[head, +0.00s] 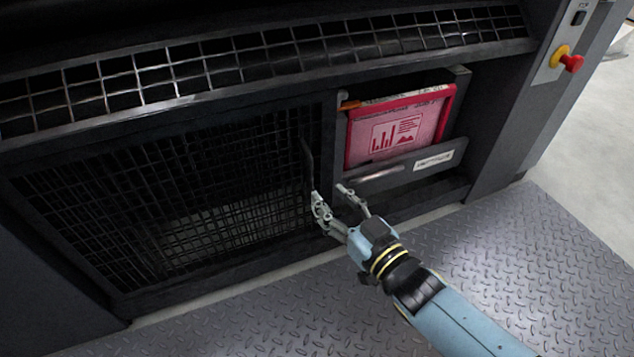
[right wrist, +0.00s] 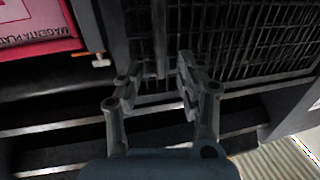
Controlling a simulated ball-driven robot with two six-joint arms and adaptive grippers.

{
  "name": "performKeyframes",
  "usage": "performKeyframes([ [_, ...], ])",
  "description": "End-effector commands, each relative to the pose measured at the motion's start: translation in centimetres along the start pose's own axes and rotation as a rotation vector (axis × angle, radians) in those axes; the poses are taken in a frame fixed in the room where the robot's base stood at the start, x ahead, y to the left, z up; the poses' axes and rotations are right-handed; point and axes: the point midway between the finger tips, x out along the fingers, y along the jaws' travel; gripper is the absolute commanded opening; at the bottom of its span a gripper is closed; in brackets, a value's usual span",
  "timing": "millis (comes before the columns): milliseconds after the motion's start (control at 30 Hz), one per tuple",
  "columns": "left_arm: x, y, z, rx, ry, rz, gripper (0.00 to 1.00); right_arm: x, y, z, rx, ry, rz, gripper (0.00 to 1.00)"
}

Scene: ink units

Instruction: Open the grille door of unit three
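The dark mesh grille door (head: 190,205) fills the lower left of the ink unit in the head view and looks shut, flush in its frame. Its dark upright bar handle (head: 307,165) is at the door's right edge. My right gripper (head: 328,194) is open and empty, just below and right of the handle's lower end. In the right wrist view the gripper's fingers (right wrist: 160,72) are spread, with the handle (right wrist: 160,45) showing between and beyond the tips. I cannot tell how far the tips are from it. No unit number is readable. My left gripper is not in view.
A magenta plate (head: 400,130) stands in an open slot right of the door, above a drawer-like front with a metal handle (head: 377,174). An orange latch (head: 349,105) sits at the slot's left. A red emergency knob (head: 571,63) is far right. The tread-plate floor (head: 540,250) is clear.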

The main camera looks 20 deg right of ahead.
Motion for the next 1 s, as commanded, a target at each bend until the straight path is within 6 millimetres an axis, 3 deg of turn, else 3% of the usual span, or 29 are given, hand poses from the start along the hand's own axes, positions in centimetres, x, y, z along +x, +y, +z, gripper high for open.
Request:
performKeyframes([
  [100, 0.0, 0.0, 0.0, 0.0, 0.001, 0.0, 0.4, -2.4, 0.0, 0.1, -0.001, -0.003, 0.0, 0.38],
  [233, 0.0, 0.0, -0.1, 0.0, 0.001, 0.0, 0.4, -3.9, 0.0, 0.1, 0.0, -0.001, 0.0, 0.38],
  [867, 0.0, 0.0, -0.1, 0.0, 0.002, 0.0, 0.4, -4.6, 0.0, 0.1, 0.0, -0.002, 0.0, 0.38],
  [1000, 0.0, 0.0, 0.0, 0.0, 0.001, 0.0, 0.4, -6.8, -0.4, 1.5, 0.006, -0.043, -0.002, 0.38],
])
